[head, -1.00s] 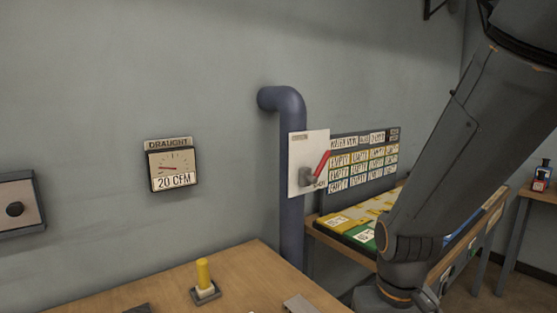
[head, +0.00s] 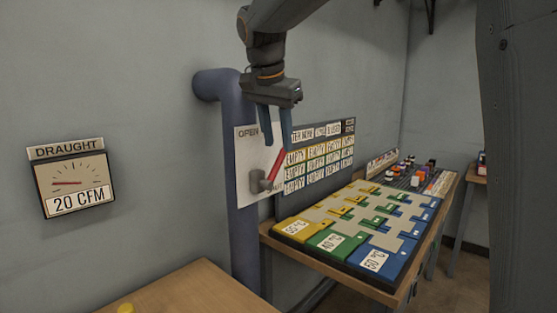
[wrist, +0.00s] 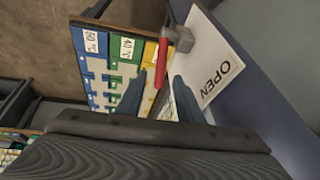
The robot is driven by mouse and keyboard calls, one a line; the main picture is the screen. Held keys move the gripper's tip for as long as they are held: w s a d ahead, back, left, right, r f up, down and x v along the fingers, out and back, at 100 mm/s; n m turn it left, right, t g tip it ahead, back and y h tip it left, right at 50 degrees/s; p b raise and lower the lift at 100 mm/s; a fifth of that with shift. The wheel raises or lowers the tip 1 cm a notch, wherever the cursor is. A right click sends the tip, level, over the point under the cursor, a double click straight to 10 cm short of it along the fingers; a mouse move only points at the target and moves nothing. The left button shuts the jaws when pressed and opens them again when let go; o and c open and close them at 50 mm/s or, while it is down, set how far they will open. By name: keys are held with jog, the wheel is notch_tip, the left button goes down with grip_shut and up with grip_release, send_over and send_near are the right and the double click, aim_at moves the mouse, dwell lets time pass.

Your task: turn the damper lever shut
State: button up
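The damper lever has a red handle (head: 276,164) on a grey pivot (head: 259,182), mounted on a white plate (head: 246,160) on the blue duct pipe. The handle tilts up and to the right. The plate reads OPEN at its top; a lower label is mostly covered. My gripper (head: 277,144) points down just above the handle, its two fingers apart. In the wrist view the red handle (wrist: 161,66) shows in line with the gap between the fingertips (wrist: 160,82). I cannot tell whether a finger touches it.
The draught gauge (head: 73,182) on the wall reads 20 CFM. A blue pipe (head: 242,250) runs down behind the plate. A label board (head: 350,128) and a bench with yellow, green and blue trays (head: 335,242) stand to the right. A wooden table (head: 190,290) is in front.

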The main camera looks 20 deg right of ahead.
aim_at(279, 157)
jog(key=shift+p+x, duration=0.35)
jog(key=shift+x, duration=3.15)
jog(key=shift+s, duration=0.1)
grip_shut()
jog(key=shift+a, duration=0.1)
